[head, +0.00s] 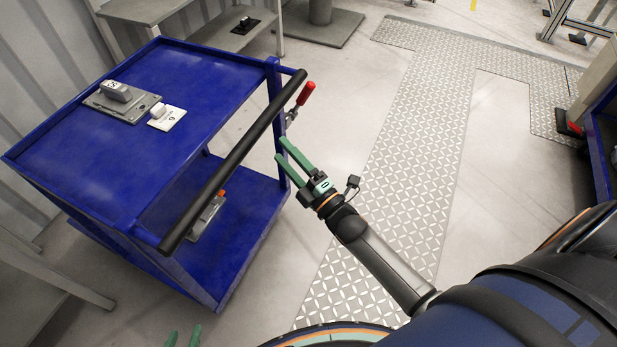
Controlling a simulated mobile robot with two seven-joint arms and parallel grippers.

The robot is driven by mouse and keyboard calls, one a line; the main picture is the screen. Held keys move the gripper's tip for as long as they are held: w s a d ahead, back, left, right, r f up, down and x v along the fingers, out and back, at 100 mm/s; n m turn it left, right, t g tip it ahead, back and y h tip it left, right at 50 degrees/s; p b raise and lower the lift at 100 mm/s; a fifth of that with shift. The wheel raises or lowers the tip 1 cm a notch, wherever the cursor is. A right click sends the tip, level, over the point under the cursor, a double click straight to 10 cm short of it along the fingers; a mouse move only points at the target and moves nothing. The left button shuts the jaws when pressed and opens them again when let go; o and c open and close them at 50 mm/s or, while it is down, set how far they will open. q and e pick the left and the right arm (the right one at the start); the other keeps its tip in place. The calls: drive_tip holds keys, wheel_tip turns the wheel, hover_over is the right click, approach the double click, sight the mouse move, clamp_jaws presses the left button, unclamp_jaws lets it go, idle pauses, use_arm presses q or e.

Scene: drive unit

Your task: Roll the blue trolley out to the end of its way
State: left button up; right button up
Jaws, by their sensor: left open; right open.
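The blue trolley (190,75) stands at the left, with a top shelf, a lower shelf and a black push bar (236,155) along its near right side. My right gripper (281,148) is open and empty. In the picture it lies just right of the bar, its green fingers pointing at it; a gap shows between them. My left gripper (183,338) shows only its green fingertips at the bottom edge, apart and empty, below the trolley. The rest of it is out of the picture.
A grey device (115,92) and a small white-topped part (163,117) lie on the top shelf. A red-handled clamp (305,94) sits by the bar's far end. A patterned metal floor strip (420,130) runs at the right; floor there is clear.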

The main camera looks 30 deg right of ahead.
use_arm(q)
drive_tip(key=shift+r+p, duration=0.4)
drive_tip(key=shift+r, duration=0.1)
use_arm(e)
drive_tip(key=v, duration=0.7)
drive_tip(key=shift+s, duration=0.15)
drive_tip(key=shift+f, duration=0.1)
use_arm(q)
drive_tip(key=shift+w+r, duration=0.1)
drive_tip(key=shift+s+a+f+b, duration=0.2)
drive_tip(key=shift+f+b, duration=0.15)
drive_tip(key=shift+f, duration=0.25)
drive_tip(key=shift+s+a+f+b, duration=0.15)
drive_tip(key=shift+f+b, duration=0.2)
drive_tip(key=shift+f, duration=0.2)
use_arm(e)
drive_tip(key=v, duration=1.2)
drive_tip(key=shift+s, duration=0.3)
use_arm(q)
drive_tip(key=shift+w, duration=0.1)
